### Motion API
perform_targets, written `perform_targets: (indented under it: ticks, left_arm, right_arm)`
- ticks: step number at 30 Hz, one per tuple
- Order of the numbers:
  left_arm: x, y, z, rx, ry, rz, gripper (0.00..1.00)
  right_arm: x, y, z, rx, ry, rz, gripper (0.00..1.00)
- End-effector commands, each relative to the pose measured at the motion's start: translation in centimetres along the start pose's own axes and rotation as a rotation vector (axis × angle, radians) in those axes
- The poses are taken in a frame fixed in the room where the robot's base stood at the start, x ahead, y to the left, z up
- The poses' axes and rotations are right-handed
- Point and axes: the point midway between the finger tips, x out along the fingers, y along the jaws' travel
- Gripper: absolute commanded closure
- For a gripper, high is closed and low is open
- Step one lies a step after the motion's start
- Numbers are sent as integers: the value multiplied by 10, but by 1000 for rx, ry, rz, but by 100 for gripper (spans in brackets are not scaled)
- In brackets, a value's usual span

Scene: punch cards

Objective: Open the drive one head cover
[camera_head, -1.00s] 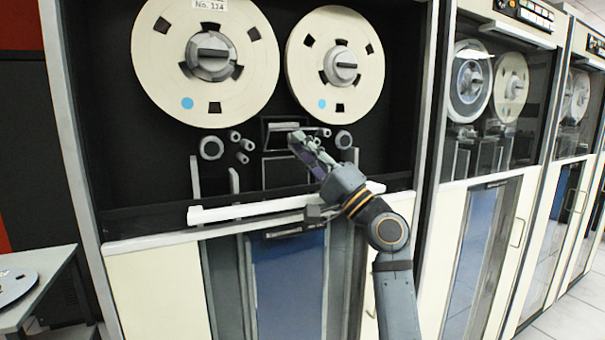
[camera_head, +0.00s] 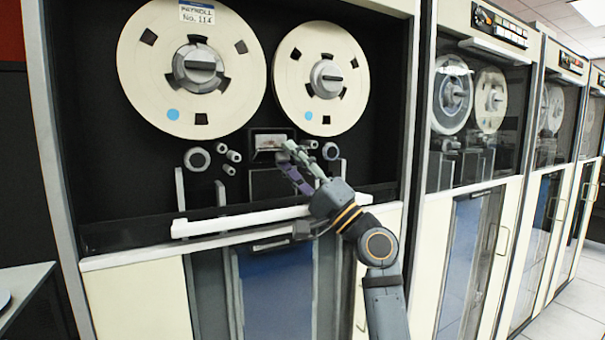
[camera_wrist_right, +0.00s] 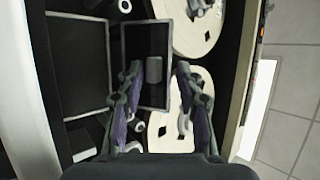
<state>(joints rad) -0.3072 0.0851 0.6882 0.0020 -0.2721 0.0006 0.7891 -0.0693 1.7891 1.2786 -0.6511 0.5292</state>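The drive one head cover (camera_head: 268,141) is a small dark framed panel below and between the two cream reels in the head view. A light patch shows inside its frame. In the right wrist view it looks like a dark rectangle (camera_wrist_right: 134,45) with a grey block (camera_wrist_right: 154,69) on it. My right gripper (camera_head: 295,154) is just in front of its lower right side. The wrist view shows the right gripper (camera_wrist_right: 158,75) open, its fingers apart with the grey block between them in the picture. Contact is not clear. My left gripper is not in view.
The left reel (camera_head: 191,110) and right reel (camera_head: 320,105) are mounted above. Rollers (camera_head: 197,159) stand beside the cover. A white horizontal bar (camera_head: 240,219) crosses below my right gripper. More tape drives (camera_head: 470,150) stand at right, and a table edge (camera_head: 25,290) is at lower left.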

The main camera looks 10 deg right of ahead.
Motion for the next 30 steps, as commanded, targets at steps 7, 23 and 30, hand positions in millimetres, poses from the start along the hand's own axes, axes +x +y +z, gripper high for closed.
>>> perform_targets:
  ticks: [7,23,30]
  left_arm:
    - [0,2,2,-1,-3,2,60]
    - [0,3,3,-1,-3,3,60]
    - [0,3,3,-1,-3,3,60]
  right_arm:
    - [-58,3,0,-3,0,9,64]
    - [-113,1,0,1,-1,2,64]
    - [-122,22,12,-44,-21,64,59]
